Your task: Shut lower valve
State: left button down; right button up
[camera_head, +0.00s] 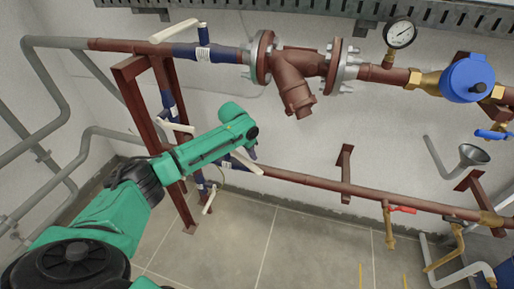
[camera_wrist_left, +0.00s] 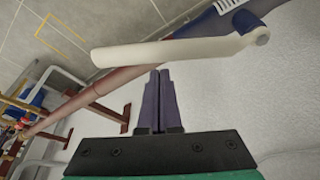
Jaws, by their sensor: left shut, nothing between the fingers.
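The lower valve has a blue body (camera_head: 225,165) on the lower brown pipe and a long white lever handle (camera_head: 247,163). The handle lies at an angle across the pipe line in the head view. In the left wrist view the white handle (camera_wrist_left: 165,53) runs across the picture, with its pivot at the right by the blue body (camera_wrist_left: 222,22). My left gripper (camera_head: 252,154) is beside the handle; its two purple fingers (camera_wrist_left: 161,74) are shut and empty, with tips just below the handle in the wrist view. I cannot tell whether they touch it. My right gripper is out of view.
An upper valve (camera_head: 202,52) with a white handle sits on the upper brown pipe. Other white-handled valves are on the vertical pipe by the brown frame (camera_head: 133,100). A gauge (camera_head: 399,33) and blue meter (camera_head: 467,78) are at right. The tiled floor (camera_head: 300,250) is clear.

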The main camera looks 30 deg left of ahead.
pick_arm(q)
jog(key=shift+s, duration=0.3)
jog(key=shift+s+a+m+p, duration=0.1)
jog(key=shift+s+m+p, duration=0.3)
jog(key=shift+p, duration=0.2)
